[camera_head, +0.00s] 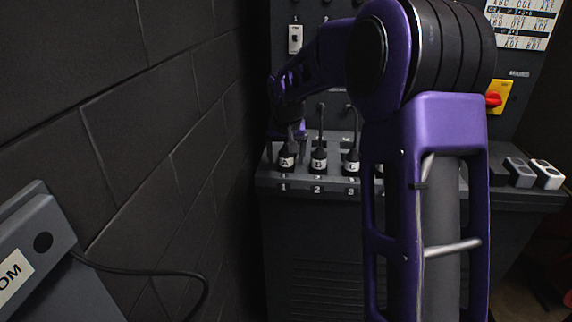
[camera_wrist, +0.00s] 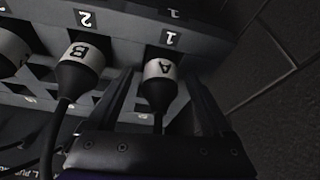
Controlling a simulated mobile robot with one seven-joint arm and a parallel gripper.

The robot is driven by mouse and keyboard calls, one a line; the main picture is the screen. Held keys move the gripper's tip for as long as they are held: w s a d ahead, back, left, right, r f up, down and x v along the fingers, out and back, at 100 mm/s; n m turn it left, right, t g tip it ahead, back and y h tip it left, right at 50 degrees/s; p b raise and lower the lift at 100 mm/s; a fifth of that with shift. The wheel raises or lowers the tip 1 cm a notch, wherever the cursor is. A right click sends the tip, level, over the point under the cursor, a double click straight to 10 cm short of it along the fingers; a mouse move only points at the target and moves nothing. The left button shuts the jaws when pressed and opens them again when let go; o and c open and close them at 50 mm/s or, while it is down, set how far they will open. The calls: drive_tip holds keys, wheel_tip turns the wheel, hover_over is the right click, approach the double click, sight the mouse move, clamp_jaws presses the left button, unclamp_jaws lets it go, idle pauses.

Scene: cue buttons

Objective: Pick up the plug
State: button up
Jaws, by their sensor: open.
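Plug A (camera_wrist: 158,78), a black plug with a white band, stands at position 1 of the console in the wrist view. It also shows in the head view (camera_head: 287,158). My gripper (camera_wrist: 160,95) is open, with one finger on each side of plug A. I cannot tell whether a finger touches it. Plug B (camera_head: 319,160) stands at position 2, just outside the gripper finger in the wrist view. Plug C (camera_head: 351,163) stands at position 3.
A dark brick wall (camera_head: 165,130) runs close along the left, near plug A. The console ledge (camera_head: 300,186) carries the plugs and several switches at right. A yellow and red switch (camera_head: 500,97) sits on the panel. A grey box with a cable (camera_head: 35,245) is at lower left.

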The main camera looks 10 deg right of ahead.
clamp_jaws()
drive_tip(key=shift+r, duration=0.1)
idle(0.3)
wheel_tip(320, 180, up, 10)
drive_tip(key=shift+p, duration=1)
wheel_tip(320, 180, up, 6)
drive_tip(key=p, duration=0.5)
drive_tip(key=shift+d+f, duration=0.1)
drive_tip(key=shift+f, duration=0.15)
idle(0.4)
